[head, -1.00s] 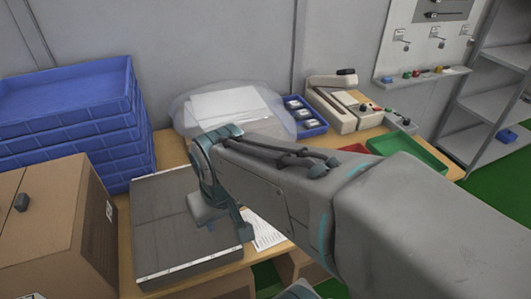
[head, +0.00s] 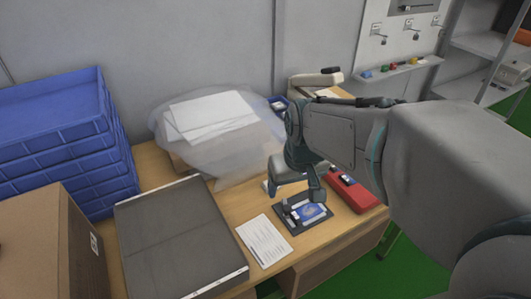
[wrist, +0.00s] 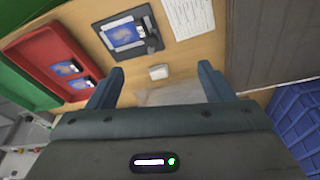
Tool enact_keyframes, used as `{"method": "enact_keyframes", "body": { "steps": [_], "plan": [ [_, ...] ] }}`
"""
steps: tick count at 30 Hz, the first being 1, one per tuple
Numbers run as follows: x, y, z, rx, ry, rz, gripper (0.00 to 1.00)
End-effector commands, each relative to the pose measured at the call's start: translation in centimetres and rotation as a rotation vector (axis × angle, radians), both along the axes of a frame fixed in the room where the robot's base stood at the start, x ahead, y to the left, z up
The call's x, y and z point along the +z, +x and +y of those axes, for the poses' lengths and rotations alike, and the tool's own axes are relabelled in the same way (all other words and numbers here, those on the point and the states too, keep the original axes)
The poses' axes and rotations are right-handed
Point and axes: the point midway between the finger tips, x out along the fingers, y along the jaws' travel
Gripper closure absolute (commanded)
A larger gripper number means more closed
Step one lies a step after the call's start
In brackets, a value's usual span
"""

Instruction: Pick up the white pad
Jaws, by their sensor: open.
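A small white pad (wrist: 159,72) lies on the wooden table in the wrist view, between the lines of my two fingers. In the head view a small part of it (head: 266,186) shows just left of my gripper (head: 296,188), which hides the rest. My gripper is open and empty, with its fingers (wrist: 161,69) spread wide and pointing down. It appears to be above the table, and the pad is not held. The exact height above the pad is hard to tell.
A dark fixture with a blue-screened device (head: 308,213) stands close by, with a red tray (head: 358,194) to its right. A printed sheet (head: 263,241) and a grey slab (head: 175,240) lie left. A clear bag with white sheets (head: 210,113) is behind; blue crates (head: 60,130) are stacked left.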

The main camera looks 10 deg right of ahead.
Motion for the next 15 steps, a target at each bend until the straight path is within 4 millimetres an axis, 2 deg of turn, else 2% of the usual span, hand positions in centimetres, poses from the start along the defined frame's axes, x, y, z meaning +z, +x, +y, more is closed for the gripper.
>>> {"method": "enact_keyframes", "body": {
  "steps": [1, 3, 9, 12, 15],
  "plan": [
    [-0.7, 2.2, -0.2, 0.021, 0.0, 0.004, 0.25],
    [-1.3, 5.0, -0.3, 0.058, 0.0, 0.0, 0.25],
    [-3.9, 12.1, -1.0, 0.149, 0.009, -0.017, 0.25],
    [-5.1, 14.6, -1.3, 0.183, 0.016, -0.026, 0.25],
    [-6.0, 16.2, -1.5, 0.204, 0.02, -0.033, 0.25]
  ]
}}
